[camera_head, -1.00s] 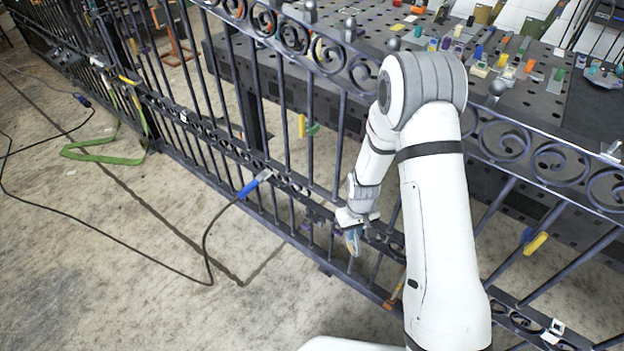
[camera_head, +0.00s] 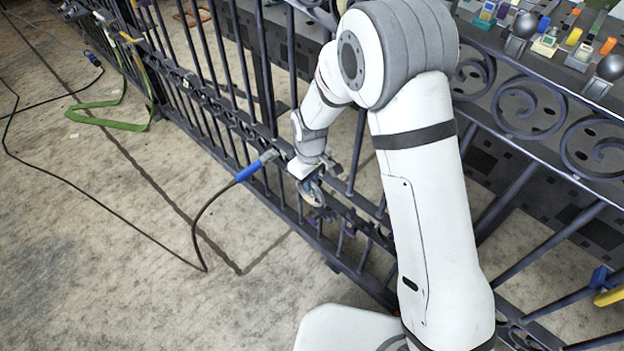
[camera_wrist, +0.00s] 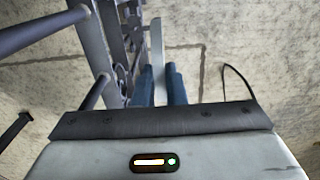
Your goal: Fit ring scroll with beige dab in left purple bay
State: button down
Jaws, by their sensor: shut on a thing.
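My gripper (camera_head: 312,190) is beside the mid-height rail of the dark gate, just right of the blue-handled tool. In the wrist view, my gripper's blue fingers (camera_wrist: 161,82) are shut on a thin grey piece (camera_wrist: 156,45), seen edge-on; I take it to be the ring scroll. No beige dab shows on it. The gate's bars and scrolls (camera_wrist: 117,50) are just left of the held piece, with a gap between them. Small purple marks (camera_head: 315,221) show on the lower gate, with another to the right; which is the left bay is not clear.
The blue-handled tool (camera_head: 249,171) lies against the gate with a black cable trailing over the floor. A green strap (camera_head: 110,124) lies at the left. Concrete floor in front is mostly clear.

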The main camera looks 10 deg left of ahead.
jog(key=w+d+f+b, duration=0.3)
jog(key=w+f+b, duration=0.1)
jog(key=f, duration=0.5)
jog(key=shift+w+f+b, duration=0.15)
jog(key=shift+w+b, duration=0.2)
jog(key=shift+b, duration=0.5)
dwell(0.4)
jog(key=shift+d, duration=0.1)
dwell(0.5)
jog(key=shift+s+f+b, duration=0.1)
jog(key=shift+f+b, duration=0.9)
jog(key=shift+f, duration=0.5)
dwell(1.6)
jog(key=c, duration=1.4)
grip_release()
notch_tip(320, 180, up, 8)
jog(key=p, duration=0.1)
jog(key=shift+p, duration=0.4)
